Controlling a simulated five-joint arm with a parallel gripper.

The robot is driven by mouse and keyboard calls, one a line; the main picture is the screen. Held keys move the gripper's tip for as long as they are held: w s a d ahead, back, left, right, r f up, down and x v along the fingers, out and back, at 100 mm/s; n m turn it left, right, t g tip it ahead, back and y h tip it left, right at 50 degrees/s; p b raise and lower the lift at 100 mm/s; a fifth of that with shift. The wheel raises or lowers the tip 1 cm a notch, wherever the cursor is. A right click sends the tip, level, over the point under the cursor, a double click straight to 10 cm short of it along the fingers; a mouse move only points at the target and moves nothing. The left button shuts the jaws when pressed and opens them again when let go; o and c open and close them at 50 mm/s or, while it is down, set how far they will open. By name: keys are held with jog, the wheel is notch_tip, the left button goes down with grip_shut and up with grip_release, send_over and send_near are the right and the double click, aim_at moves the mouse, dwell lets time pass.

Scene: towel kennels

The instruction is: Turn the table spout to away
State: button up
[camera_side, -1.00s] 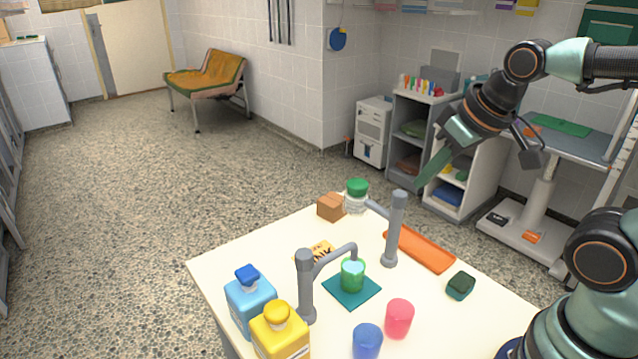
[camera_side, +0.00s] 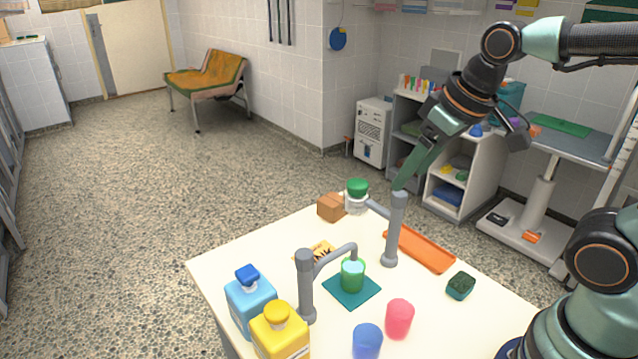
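Two grey spouts stand on the white table (camera_side: 235,268). The near spout (camera_side: 306,288) has a bent arm that reaches right, its tip over a green cup (camera_side: 352,276) on a teal mat (camera_side: 368,291). The far spout (camera_side: 395,235) has an arm pointing left and back, towards a clear jar with a green lid (camera_side: 357,189). The frame does not show which one is the table spout. My gripper (camera_side: 401,184) points down, its tip just above or behind the far spout's post top; contact cannot be told. I cannot tell whether its fingers are apart.
An orange tray (camera_side: 420,250) lies right of the far spout, with a dark green block (camera_side: 460,286) nearby. A brown box (camera_side: 331,207) sits at the back. Red (camera_side: 399,319) and blue (camera_side: 367,342) cups, a blue bottle (camera_side: 250,304) and a yellow bottle (camera_side: 280,335) stand in front.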

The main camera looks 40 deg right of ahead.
jog(key=w+a+r+n+g, duration=0.1)
jog(key=w+a+n+g, duration=0.3)
jog(key=a, duration=0.5)
jog(key=n, duration=0.4)
send_near(304, 253)
jog(key=shift+g, duration=0.4)
jog(key=f, duration=0.9)
jog(key=shift+w+a+f, duration=0.15)
jog(key=shift+w+f, duration=0.2)
grip_shut()
jog(key=shift+r, duration=0.1)
